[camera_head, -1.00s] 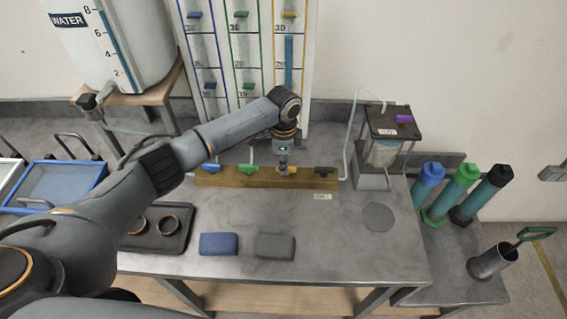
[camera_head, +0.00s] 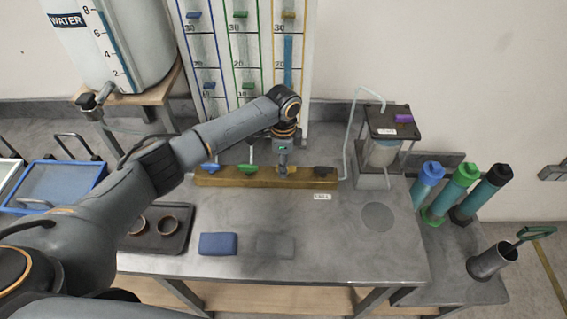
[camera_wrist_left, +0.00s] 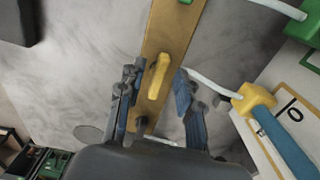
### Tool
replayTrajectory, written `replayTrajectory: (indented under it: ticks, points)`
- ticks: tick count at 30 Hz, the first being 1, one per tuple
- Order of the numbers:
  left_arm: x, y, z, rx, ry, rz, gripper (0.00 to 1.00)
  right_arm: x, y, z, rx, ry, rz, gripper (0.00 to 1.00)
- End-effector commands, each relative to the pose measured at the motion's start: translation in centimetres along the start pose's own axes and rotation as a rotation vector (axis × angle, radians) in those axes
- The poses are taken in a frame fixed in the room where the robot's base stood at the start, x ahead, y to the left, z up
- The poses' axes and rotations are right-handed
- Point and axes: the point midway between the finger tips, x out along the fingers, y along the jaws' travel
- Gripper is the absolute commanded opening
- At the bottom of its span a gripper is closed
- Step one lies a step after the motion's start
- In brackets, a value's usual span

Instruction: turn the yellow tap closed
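The yellow tap (camera_wrist_left: 158,76) sits on the brass-coloured bar (camera_wrist_left: 172,25). In the left wrist view its lever lies roughly along the bar. My left gripper (camera_wrist_left: 157,98) is open, with one finger on each side of the bar and the tap between them. I see a gap on both sides of the lever. In the head view, my left gripper (camera_head: 283,168) points down at the bar (camera_head: 228,180) and hides most of the yellow tap. My right gripper is not in view.
On the bar, a blue tap (camera_head: 209,167) and green tap (camera_head: 250,168) stand left of my gripper, a dark tap (camera_head: 322,170) right. Gauge columns (camera_head: 245,60) stand behind. A pump-like container (camera_head: 383,150) stands right. The front bench (camera_head: 335,235) is largely clear.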

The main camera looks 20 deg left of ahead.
Motion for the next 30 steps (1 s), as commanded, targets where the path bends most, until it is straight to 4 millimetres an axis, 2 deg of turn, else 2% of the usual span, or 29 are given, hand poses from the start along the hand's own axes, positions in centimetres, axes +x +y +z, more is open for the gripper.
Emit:
replayTrajectory:
  ticks: [5, 12, 18, 23, 30]
  points:
    - [-2.5, -0.1, 0.0, 0.000, 0.003, -0.005, 0.35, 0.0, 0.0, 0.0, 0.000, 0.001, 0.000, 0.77]
    - [-7.8, -0.1, -0.1, 0.001, 0.004, -0.005, 0.35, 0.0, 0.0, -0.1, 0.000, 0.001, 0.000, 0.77]
    - [-10.8, -0.1, -0.1, 0.001, 0.002, -0.003, 0.35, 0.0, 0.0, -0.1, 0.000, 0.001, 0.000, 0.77]
    - [-11.7, -0.1, -0.1, 0.001, 0.001, -0.001, 0.35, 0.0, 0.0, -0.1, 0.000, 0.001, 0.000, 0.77]
    - [-11.8, 0.0, 0.0, 0.001, 0.001, -0.001, 0.35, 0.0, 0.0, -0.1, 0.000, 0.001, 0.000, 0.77]
